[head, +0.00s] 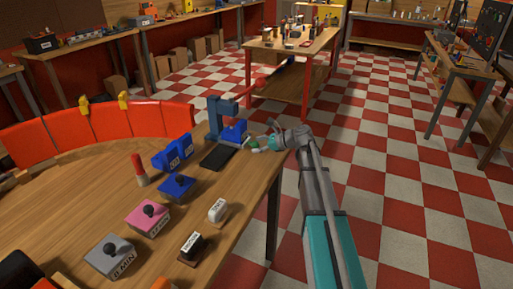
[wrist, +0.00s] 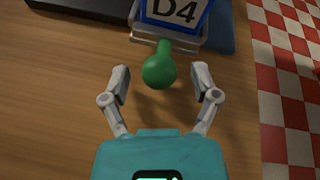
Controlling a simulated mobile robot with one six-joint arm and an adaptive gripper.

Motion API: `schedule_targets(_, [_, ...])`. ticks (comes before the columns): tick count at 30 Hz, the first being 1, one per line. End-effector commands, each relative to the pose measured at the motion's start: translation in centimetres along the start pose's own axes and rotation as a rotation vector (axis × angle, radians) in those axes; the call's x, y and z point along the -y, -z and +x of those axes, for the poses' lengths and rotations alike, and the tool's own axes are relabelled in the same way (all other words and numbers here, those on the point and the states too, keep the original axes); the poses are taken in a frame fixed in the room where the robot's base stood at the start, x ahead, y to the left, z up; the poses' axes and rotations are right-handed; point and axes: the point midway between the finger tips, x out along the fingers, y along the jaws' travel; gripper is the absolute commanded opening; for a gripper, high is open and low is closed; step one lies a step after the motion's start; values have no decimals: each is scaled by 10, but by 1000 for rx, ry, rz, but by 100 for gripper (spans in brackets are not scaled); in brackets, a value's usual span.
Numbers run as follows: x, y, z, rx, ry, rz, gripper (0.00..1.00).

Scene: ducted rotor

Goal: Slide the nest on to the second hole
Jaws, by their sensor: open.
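A blue block labelled D4 (wrist: 172,12), which may be the nest, sits at the top of the wrist view. A green ball knob (wrist: 158,72) sticks out from its near side on a short stem. In the head view the blue block (head: 234,131) is at the blue press (head: 216,118) near the table's right edge. My gripper (wrist: 161,70) is open, with one finger on each side of the green knob and gaps on both sides. In the head view my gripper (head: 266,143) is beside the press. I cannot make out any holes.
A black slab (head: 217,158) lies before the press. Blue, pink and grey boxes with knobs stand on the wooden table (head: 120,190), along with a red cylinder (head: 138,168). Orange panels (head: 100,125) line its back. The checkered floor (head: 400,200) is open to the right.

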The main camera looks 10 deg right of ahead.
Motion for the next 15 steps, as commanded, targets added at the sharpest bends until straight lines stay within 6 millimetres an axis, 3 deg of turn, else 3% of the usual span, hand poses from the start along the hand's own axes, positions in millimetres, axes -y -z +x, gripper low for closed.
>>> schedule_targets(11, [0, -1, 4, 0, -1, 0, 78])
schedule_targets(15, [0, -1, 4, 0, -1, 0, 56])
